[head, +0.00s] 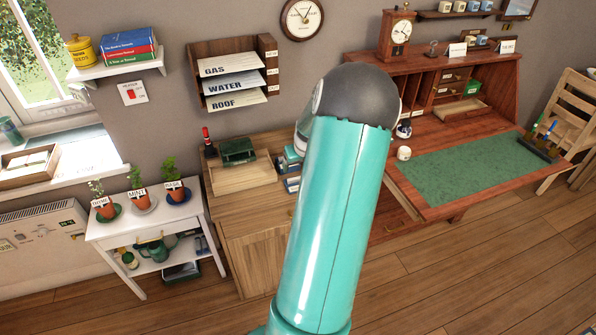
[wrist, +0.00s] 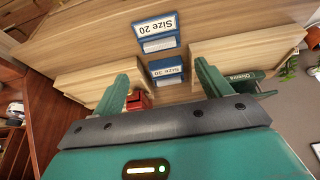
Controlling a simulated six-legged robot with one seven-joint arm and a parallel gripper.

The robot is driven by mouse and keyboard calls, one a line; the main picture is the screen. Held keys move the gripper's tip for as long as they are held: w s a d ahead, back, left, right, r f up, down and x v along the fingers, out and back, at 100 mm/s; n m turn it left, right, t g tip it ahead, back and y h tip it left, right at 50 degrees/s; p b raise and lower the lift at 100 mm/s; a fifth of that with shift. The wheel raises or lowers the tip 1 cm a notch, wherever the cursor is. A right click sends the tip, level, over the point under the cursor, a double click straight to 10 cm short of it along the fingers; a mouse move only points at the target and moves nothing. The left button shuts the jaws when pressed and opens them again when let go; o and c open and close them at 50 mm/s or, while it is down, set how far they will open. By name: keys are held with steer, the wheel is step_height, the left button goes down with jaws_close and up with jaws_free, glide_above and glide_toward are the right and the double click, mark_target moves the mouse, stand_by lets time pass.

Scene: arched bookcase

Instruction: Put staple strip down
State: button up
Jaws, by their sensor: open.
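My gripper (wrist: 162,74) is open, its two green fingers spread apart in the wrist view. Nothing can be made out held between them. Two blue-and-white boxes marked "Size 20" lie on the wooden desk top beyond the fingers, one farther box (wrist: 158,30) and one nearer box (wrist: 165,68). Blue boxes (head: 292,185) also show in the head view, partly behind my arm. I cannot make out a staple strip in either view.
A wooden tray (head: 243,181) and a green machine (head: 238,151) stand on the desk. In the wrist view, wooden trays flank the boxes, one left (wrist: 100,78) and one right (wrist: 235,46). A red item (wrist: 138,101) lies by the left finger. Bare desk top shows around the boxes.

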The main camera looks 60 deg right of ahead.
steer(key=w+a+r+n, duration=0.2)
steer(key=w+a+r, duration=0.3)
steer(key=a, duration=0.5)
steer(key=w+a+r+n, duration=0.1)
steer(key=w+a+r, duration=0.2)
steer(key=a+r, duration=0.55)
steer(key=w+a+r+n, duration=0.2)
steer(key=w+a+r, duration=0.25)
steer(key=a, duration=0.65)
steer(key=s+a+r+n+y, duration=0.1)
steer(key=s+a, duration=0.2)
steer(key=a, duration=0.5)
steer(key=s+a+r+n+t+y, duration=0.1)
steer(key=s+a, duration=0.3)
steer(key=a, duration=0.5)
steer(key=s+a+r+n+t+y, duration=0.1)
steer(key=s+a+r+n, duration=0.1)
steer(key=a, duration=0.6)
steer(key=shift+s+a+r, duration=0.35)
steer(key=shift+s+r, duration=0.3)
steer(key=shift+s, duration=0.15)
steer(key=c, duration=0.8)
steer(key=shift+d, duration=0.15)
steer(key=shift+c, duration=0.5)
